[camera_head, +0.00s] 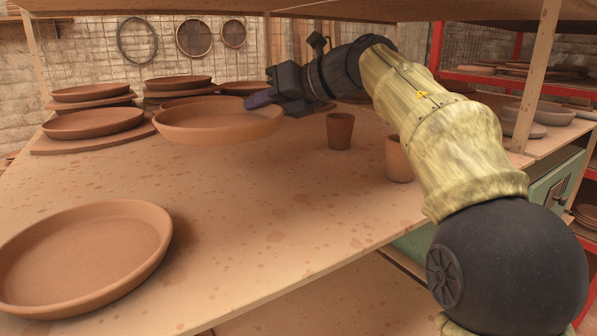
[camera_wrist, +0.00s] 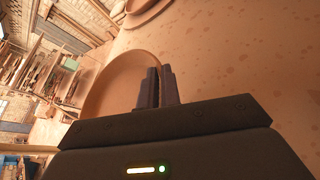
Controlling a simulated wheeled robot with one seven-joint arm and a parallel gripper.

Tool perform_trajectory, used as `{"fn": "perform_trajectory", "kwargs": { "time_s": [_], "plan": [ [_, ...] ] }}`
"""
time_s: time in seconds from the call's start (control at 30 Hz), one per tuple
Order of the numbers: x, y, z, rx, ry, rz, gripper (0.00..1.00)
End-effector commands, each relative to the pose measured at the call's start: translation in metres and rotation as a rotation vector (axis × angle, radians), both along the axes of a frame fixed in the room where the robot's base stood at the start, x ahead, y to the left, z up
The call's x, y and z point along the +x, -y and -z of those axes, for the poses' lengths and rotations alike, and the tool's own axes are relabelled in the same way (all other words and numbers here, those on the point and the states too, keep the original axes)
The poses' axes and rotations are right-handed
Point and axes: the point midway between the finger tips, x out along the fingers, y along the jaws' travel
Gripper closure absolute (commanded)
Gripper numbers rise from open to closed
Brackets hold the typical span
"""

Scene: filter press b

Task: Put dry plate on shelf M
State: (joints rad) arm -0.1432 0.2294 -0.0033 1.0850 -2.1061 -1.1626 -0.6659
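A round, light terracotta plate (camera_head: 218,122) with a raised rim is at the end of my arm in the head view, over the left middle of the wooden shelf (camera_head: 270,205). My gripper (camera_head: 258,101) meets its right rim. In the wrist view the plate (camera_wrist: 112,85) runs up to the gripper's two close-set fingers (camera_wrist: 157,87), which pinch its rim. The plate looks nearly level and seems raised off the shelf. I see no label marking shelf M.
Another wide plate (camera_head: 88,255) lies at the shelf's front left. Stacked plates on boards (camera_head: 95,122) stand behind at left. Two clay cups (camera_head: 340,130) (camera_head: 398,160) stand near my arm. Posts (camera_head: 535,75) and an upper shelf (camera_head: 400,9) frame the space. The middle front is clear.

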Motion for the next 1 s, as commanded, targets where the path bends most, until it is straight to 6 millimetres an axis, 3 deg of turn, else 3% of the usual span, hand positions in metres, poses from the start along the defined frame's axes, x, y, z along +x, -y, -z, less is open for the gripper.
{"fn": "perform_trajectory", "kwargs": {
  "time_s": [0.33,0.7,1.0],
  "plan": [
    [-0.001,-0.002,0.004,0.002,0.000,-0.003,1.00],
    [-0.002,-0.004,0.056,0.002,-0.002,-0.007,1.00],
    [0.000,0.000,0.057,0.002,0.001,0.001,1.00]
  ]
}}
